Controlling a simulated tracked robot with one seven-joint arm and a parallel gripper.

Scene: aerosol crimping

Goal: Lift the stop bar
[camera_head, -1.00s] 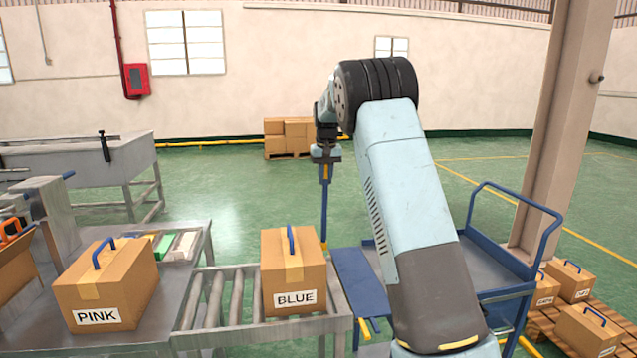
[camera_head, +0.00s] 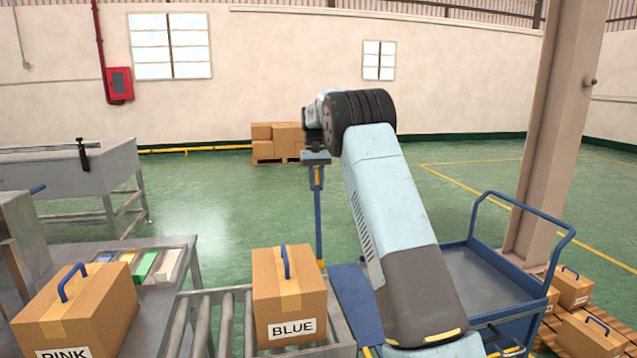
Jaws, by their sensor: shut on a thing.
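The stop bar (camera_head: 318,222) is a thin blue bar with yellow near both ends. It stands upright at the right end of the roller conveyor (camera_head: 228,325), behind the box marked BLUE. My gripper (camera_head: 316,160) is shut on its upper end, with the arm reaching over from the right. The bar's lower end shows beside the box, above a blue plate (camera_head: 350,290). Whether it is attached there I cannot tell. The BLUE box (camera_head: 290,298) sits on the rollers, close to the bar in the picture.
A box marked PINK (camera_head: 78,315) sits on the metal table at left. A blue cart (camera_head: 490,275) stands right of my arm, beside a pillar (camera_head: 560,130) and boxes on a pallet (camera_head: 583,335). The green floor behind is open.

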